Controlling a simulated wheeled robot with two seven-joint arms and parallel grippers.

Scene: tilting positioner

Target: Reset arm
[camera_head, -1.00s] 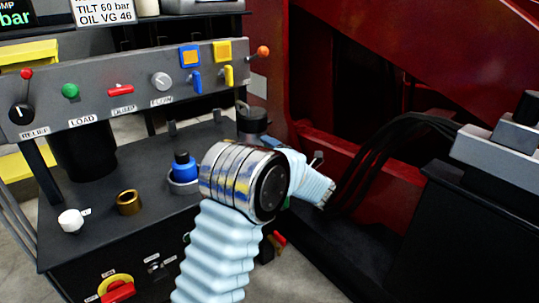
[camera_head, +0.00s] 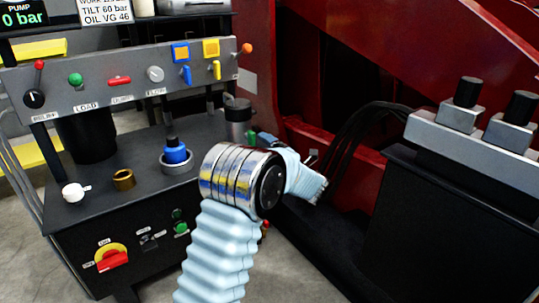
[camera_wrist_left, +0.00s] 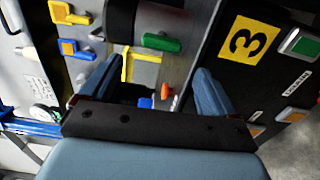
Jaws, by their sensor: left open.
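My left arm, in a pale blue ribbed sleeve with a banded silver joint, rises through the middle of the head view. Its left gripper (camera_head: 316,188) points right, away from the control console (camera_head: 110,95), near the dark gap by the red frame. In the left wrist view the left gripper (camera_wrist_left: 158,70) has its two blue fingers wide apart with nothing held between them. Beyond the fingers are a green handle (camera_wrist_left: 160,42) and a yellow lever (camera_wrist_left: 127,65); I cannot tell their distance from the fingertips. My right gripper is in neither view.
A blue-capped fitting (camera_head: 175,152), a brass ring (camera_head: 123,179) and a white cap (camera_head: 74,192) are on the console's shelf. A large red frame (camera_head: 400,50) stands behind. A grey block with black cylinders (camera_head: 460,138) is at right, with black hoses (camera_head: 365,125) beside it.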

